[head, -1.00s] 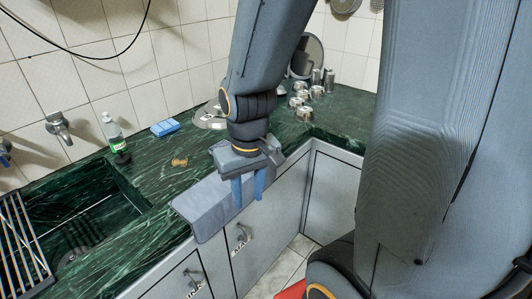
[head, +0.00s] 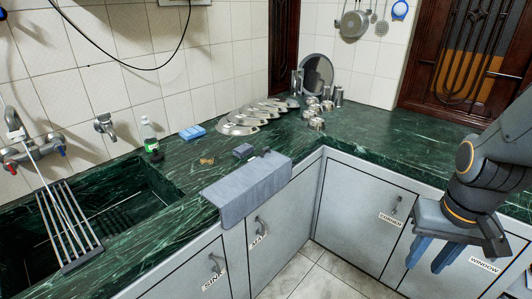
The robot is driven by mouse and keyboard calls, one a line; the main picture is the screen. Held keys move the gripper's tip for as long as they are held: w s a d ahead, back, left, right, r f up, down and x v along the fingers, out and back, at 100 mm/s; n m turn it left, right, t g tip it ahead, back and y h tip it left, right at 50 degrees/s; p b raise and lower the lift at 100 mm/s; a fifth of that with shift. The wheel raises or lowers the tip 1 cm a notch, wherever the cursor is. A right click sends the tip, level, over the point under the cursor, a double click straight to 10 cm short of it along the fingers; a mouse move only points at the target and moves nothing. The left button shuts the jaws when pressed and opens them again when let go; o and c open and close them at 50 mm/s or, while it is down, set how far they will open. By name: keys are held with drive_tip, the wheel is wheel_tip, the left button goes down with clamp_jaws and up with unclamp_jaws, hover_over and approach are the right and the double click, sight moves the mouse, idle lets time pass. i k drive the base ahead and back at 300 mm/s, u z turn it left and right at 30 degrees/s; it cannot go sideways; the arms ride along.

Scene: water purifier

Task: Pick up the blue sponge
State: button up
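The blue sponge (head: 192,132) lies flat on the green marble counter, behind the small yellow-brown item and to the right of the bottle. My gripper (head: 425,262) is at the far right of the head view, in front of the cabinet doors and well away from the sponge. Its two blue fingers point down, apart, with nothing between them. The sponge is in full view and nothing touches it from above.
A bottle (head: 149,134) stands left of the sponge by the sink (head: 108,210). Metal lids (head: 238,124) lie to its right. A small yellow-brown item (head: 206,161), a dark block (head: 243,150) and a grey cloth (head: 247,190) over the edge are nearer.

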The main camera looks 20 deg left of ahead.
sight(244, 151)
drive_tip(key=z, duration=0.05)
drive_tip(key=i, duration=1.65)
drive_tip(key=u, duration=1.3)
drive_tip(key=i, duration=0.5)
drive_tip(key=u, duration=0.6)
